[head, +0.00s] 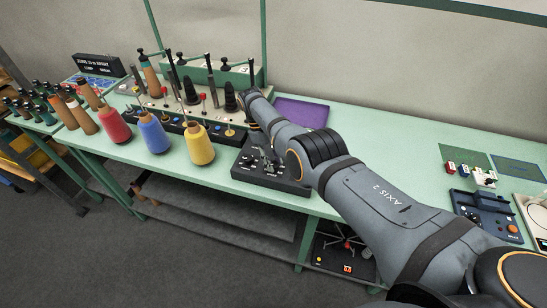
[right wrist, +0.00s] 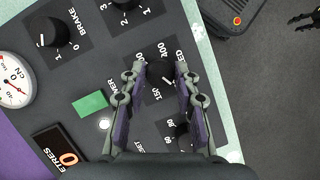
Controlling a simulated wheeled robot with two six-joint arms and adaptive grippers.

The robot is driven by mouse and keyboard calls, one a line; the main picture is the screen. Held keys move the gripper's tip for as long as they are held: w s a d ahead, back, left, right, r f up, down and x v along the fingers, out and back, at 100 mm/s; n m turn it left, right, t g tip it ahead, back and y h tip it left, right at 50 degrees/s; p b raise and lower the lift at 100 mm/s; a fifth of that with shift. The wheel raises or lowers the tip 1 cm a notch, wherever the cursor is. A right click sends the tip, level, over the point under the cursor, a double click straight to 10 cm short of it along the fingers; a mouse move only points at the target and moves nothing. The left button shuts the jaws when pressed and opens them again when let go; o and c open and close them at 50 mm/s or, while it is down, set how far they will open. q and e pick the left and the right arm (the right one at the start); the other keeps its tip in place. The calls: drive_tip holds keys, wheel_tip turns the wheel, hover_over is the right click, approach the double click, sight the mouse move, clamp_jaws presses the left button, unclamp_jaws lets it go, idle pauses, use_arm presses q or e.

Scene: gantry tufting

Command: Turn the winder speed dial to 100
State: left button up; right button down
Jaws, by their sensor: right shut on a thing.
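The dark winder control panel (head: 278,182) sits at the bench's front edge in the head view, partly covered by my right arm. In the right wrist view the round black speed dial (right wrist: 160,72) is between the two fingers of my right gripper (right wrist: 160,80). The gripper is shut on the dial from both sides. Printed numbers such as 150 and 400 stand around the dial. A pale pointer mark shows on it, but its exact reading is too small to tell.
The wrist view also shows the brake dial (right wrist: 47,32), a white gauge (right wrist: 14,82), a metres counter (right wrist: 62,152) and another knob (right wrist: 183,135). Red (head: 113,124), blue (head: 154,134) and yellow (head: 199,145) yarn cones stand left of the panel. A purple tray (head: 303,112) lies behind.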

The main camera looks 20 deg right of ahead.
drive_tip(key=shift+w+r+n, duration=0.1)
drive_tip(key=shift+n, duration=0.2)
idle(0.4)
drive_tip(key=c, duration=1)
unclamp_jaws()
